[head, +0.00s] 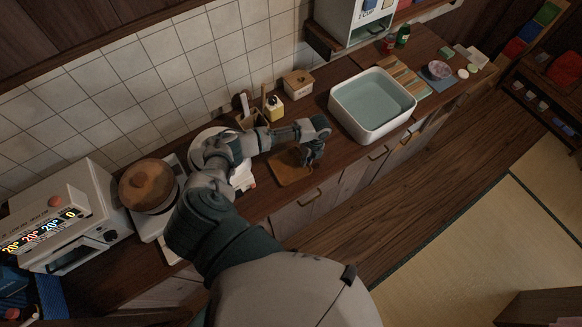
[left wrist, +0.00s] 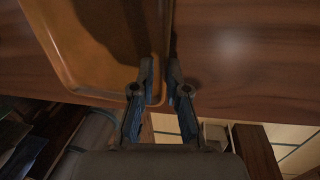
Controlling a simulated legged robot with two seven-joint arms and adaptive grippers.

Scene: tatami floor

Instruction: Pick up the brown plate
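The brown plate is a flat, orange-brown rectangular tray (head: 287,174) lying on the dark wooden counter near its front edge. In the left wrist view, the plate (left wrist: 95,45) fills the upper left. My left gripper (head: 311,157) is low at the plate's right side. In the left wrist view, the gripper's fingers (left wrist: 160,72) stand on either side of the plate's rim near a corner, with a narrow gap between the tips. I cannot tell whether they press on the rim. My right gripper is not in view.
A water-filled white sink basin (head: 371,101) stands to the right. Bare counter lies right of the plate.

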